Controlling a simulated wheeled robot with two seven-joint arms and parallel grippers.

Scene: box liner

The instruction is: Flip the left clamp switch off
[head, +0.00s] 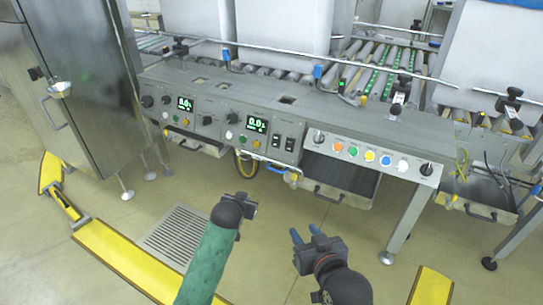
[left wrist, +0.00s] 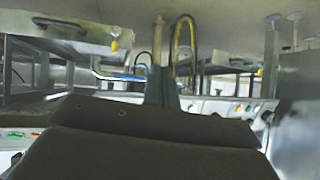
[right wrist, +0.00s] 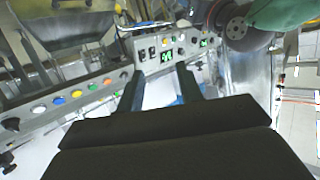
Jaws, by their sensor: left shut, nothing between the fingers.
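The grey control panel (head: 220,125) carries two black rocker switches, a left one (head: 276,142) and a right one (head: 289,144), beside a green display. I cannot read labels that say which is the left clamp switch, nor their on or off positions. The rockers (right wrist: 147,53) also show in the right wrist view. My left gripper (head: 250,203) is shut and empty, below and in front of the panel. My right gripper (head: 306,236) is open and empty, its blue fingers apart, below the panel and to the right of the left gripper. Neither touches the panel.
A row of coloured buttons (head: 370,156) is right of the rockers. Knobs and another display (head: 185,104) are to the left. A hanging yellow cable loop (head: 246,165) and a tray handle (head: 330,194) are under the panel. A steel cabinet (head: 85,80) stands left. Floor between is free.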

